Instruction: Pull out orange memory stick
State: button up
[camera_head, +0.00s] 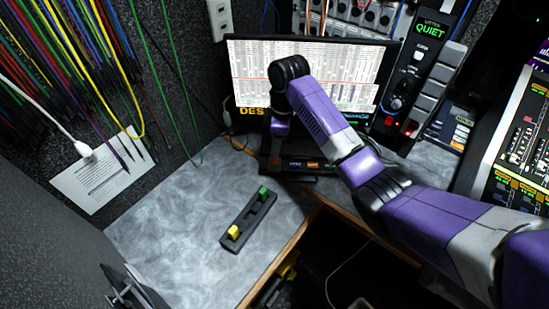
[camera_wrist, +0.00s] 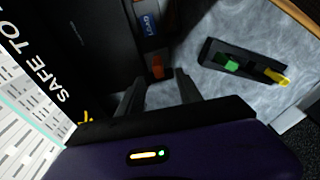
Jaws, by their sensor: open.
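The orange memory stick (camera_wrist: 157,67) sits in the front of a dark device (camera_wrist: 104,40), and shows in the head view (camera_head: 313,165) as a small orange patch under the monitor. My gripper (camera_wrist: 159,88) is open and empty. In the head view my gripper (camera_head: 270,163) is dark against the device and partly hard to make out. A blue stick with lettering (camera_wrist: 150,24) sits beside the orange one.
A black holder (camera_head: 240,228) on the grey worktop (camera_head: 160,225) carries a green stick (camera_head: 263,194) and a yellow stick (camera_head: 233,232). A lit monitor (camera_head: 245,70) stands behind my arm. Cables hang at the left. The left worktop is mostly clear.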

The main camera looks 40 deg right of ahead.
jog(key=f, duration=0.5)
jog(key=shift+w+f, duration=0.2)
jog(key=shift+f, duration=0.2)
jog(key=shift+c, duration=0.4)
grip_shut()
